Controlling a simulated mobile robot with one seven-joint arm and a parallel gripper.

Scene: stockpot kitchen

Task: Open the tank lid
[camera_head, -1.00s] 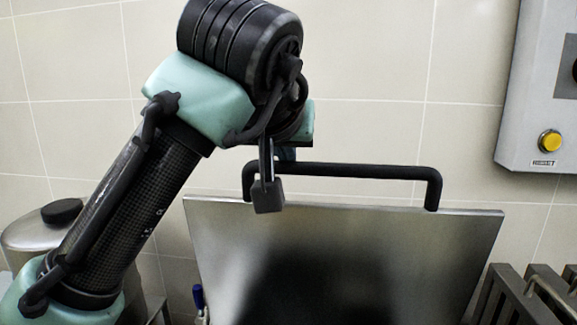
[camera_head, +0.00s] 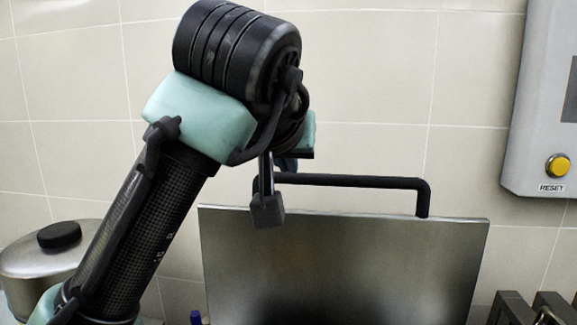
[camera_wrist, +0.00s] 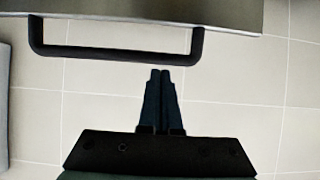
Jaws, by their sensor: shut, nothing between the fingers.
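The tank lid (camera_head: 345,265) is a flat steel panel, raised and standing near upright in the head view. Its black bar handle (camera_head: 355,181) runs along the top edge, and its left end is hidden by my wrist. In the wrist view the lid (camera_wrist: 190,10) is a strip along the top, with the handle (camera_wrist: 115,53) hanging below it. My gripper (camera_wrist: 160,72) is shut and empty, its tips close to the handle bar near its right end; I cannot tell whether they touch. In the head view the fingers are mostly hidden behind my wrist.
A lidded steel pot (camera_head: 45,262) stands at left. A grey control box (camera_head: 540,110) with a yellow reset button (camera_head: 557,166) hangs on the tiled wall at right. Dark metal bars (camera_head: 530,308) stand at lower right. The wall behind the lid is bare.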

